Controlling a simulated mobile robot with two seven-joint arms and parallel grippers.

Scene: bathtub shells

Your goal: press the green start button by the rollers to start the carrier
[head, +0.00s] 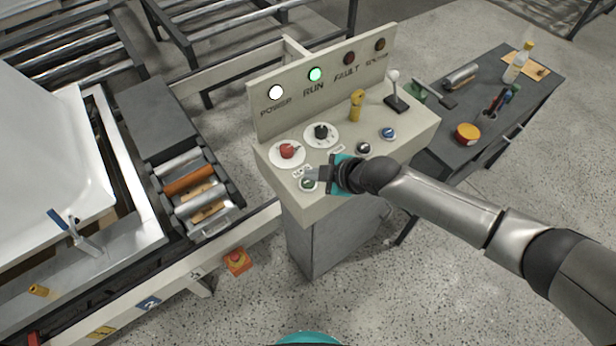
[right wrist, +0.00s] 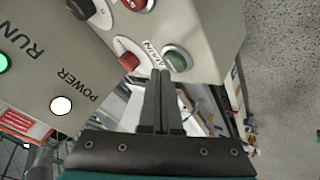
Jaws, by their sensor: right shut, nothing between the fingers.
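The green button (head: 307,184) sits in a pale ring at the near left corner of the control console's sloping top (head: 406,131), on the side by the rollers (head: 190,187). My right gripper (head: 317,176) is shut and empty, its fingertips at the right edge of the button. In the right wrist view the green button (right wrist: 177,60) lies just beyond the shut fingertips (right wrist: 160,76). I cannot tell whether they touch it. The RUN lamp (head: 315,74) glows green and the POWER lamp (head: 276,92) glows white. My left gripper is out of view.
A red knob (head: 287,151) and a black knob (head: 321,132) are close behind the button. A white bathtub shell (head: 60,150) lies left.

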